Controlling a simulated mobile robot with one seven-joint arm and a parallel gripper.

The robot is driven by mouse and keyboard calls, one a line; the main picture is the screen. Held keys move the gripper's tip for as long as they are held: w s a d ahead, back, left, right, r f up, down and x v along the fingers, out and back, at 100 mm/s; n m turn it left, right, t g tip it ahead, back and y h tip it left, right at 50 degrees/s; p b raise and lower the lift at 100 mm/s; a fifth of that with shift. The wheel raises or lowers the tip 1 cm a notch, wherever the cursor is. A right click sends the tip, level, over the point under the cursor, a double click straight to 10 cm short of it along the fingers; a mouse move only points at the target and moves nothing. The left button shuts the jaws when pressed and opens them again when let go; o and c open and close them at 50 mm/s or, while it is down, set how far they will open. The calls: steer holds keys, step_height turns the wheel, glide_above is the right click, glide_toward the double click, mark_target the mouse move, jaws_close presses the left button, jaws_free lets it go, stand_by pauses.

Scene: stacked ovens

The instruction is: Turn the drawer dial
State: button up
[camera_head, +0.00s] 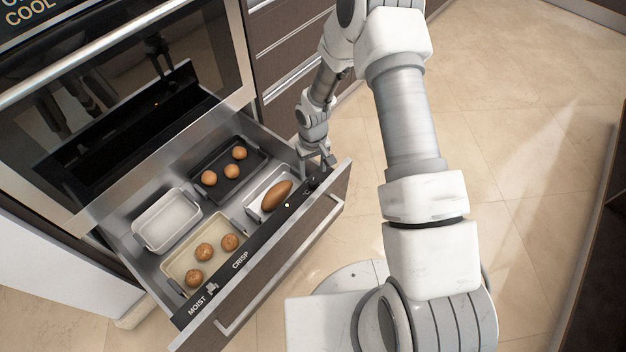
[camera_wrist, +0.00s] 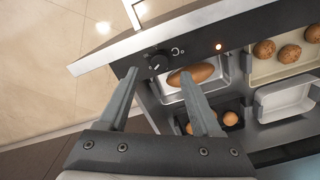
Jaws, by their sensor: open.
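The warming drawer (camera_head: 290,250) is pulled open below the oven. A small dark dial (camera_wrist: 158,62) sits on the black strip along the drawer front's top edge, beside a white curved symbol. My gripper (camera_wrist: 160,76) is open and points at that strip. In the wrist view the dial shows between its two fingertips, near the left one; I cannot tell whether they touch it. In the head view my gripper (camera_head: 324,166) is over the right end of the drawer front and partly hides the dial.
Behind the strip, a white tray (camera_head: 254,206) holds a long brown loaf (camera_head: 276,195). A dark tray (camera_head: 247,177) and a cream tray (camera_head: 176,270) hold round rolls; another tray (camera_head: 146,243) is empty. A slider (camera_head: 212,288) sits between MOIST and CRISP. Floor on the right is clear.

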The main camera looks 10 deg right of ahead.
mark_target(313, 180)
step_height(313, 180, down, 5)
steer(key=shift+r+b, duration=0.1)
steer(key=shift+b, duration=0.4)
jaws_close()
